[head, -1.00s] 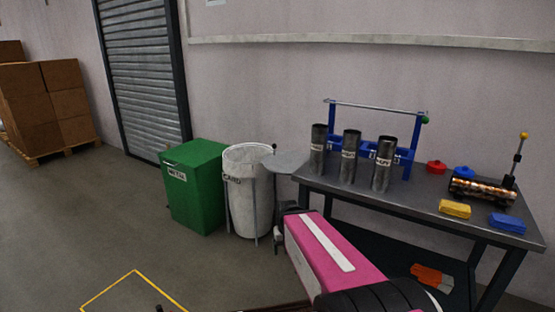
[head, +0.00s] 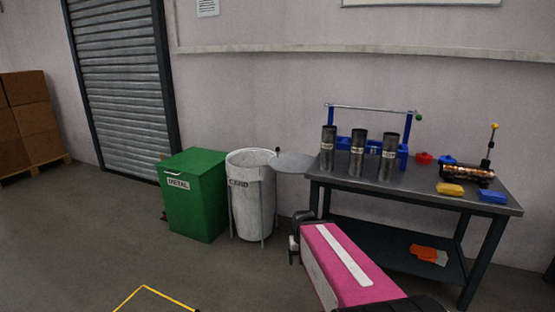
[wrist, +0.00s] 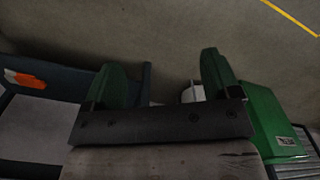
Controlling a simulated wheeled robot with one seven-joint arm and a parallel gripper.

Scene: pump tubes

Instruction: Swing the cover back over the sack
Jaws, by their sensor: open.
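The white sack (head: 250,205) hangs open in a stand beside the green bin, with lettering on its front. Its cover (head: 292,162), a flat grey disc, is swung out to the right, off the sack mouth and close to the table's left end. My gripper (head: 296,235) is at the end of my pink arm, below the cover and right of the sack, apart from both. In the wrist view my gripper (wrist: 162,78) has its two green fingers spread with nothing between them. A small white part of the sack (wrist: 193,93) shows behind the right finger.
A green bin (head: 193,205) stands left of the sack. A metal table (head: 420,190) on the right bears dark tubes (head: 357,155), a blue frame and coloured blocks; an orange item (head: 423,253) lies on its lower shelf. Floor in front of the bins is clear.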

